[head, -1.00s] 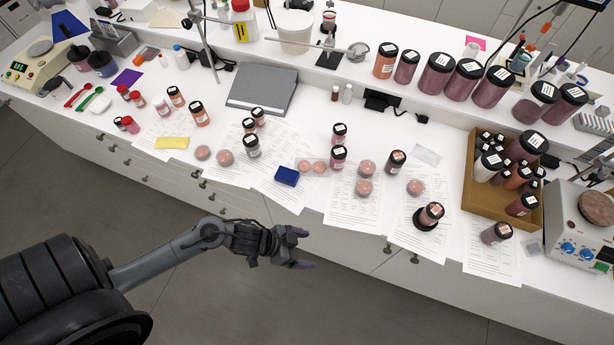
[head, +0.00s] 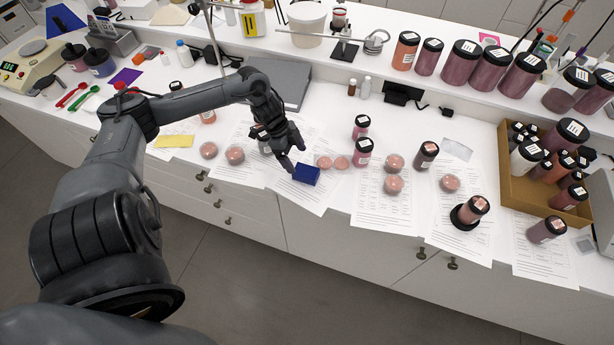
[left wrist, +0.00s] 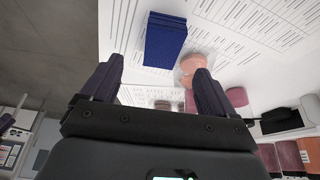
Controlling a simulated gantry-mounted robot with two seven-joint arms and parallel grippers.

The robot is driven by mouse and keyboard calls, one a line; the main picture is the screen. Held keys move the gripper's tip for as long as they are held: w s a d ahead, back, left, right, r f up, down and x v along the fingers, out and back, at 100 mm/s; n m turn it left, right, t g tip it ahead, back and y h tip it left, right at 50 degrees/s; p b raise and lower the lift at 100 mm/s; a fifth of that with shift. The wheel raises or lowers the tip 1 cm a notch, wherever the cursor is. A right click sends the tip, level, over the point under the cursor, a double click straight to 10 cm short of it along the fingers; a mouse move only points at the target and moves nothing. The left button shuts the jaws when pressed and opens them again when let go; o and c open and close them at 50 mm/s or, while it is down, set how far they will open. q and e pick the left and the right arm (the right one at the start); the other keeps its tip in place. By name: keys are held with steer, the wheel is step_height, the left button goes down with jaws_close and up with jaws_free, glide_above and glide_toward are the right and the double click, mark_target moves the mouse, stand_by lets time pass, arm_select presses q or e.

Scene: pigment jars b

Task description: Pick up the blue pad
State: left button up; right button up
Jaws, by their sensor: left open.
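The blue pad (head: 306,174) is a small dark blue block lying on a printed sheet near the front edge of the bench. In the left wrist view the blue pad (left wrist: 165,40) lies beyond the fingertips, between their lines. My left gripper (head: 294,157) is open and empty, just above and left of the pad in the head view. Its two dark fingers also show in the left wrist view (left wrist: 156,85), spread apart. I cannot tell the exact height above the pad. My right gripper is not in view.
Pink round dishes (head: 333,162) sit right beside the pad, and one appears close to the right finger in the left wrist view (left wrist: 193,66). Dark-lidded jars (head: 363,152) stand behind. A yellow pad (head: 174,141) lies left. Printed sheets cover the front of the bench.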

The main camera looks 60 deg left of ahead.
mark_target(306, 171)
arm_select(q)
steer(key=shift+w+x, duration=0.15)
steer(key=shift+x, duration=2)
steer(key=shift+w+x, duration=0.1)
steer(key=shift+x, duration=2.05)
steer(key=c, duration=1)
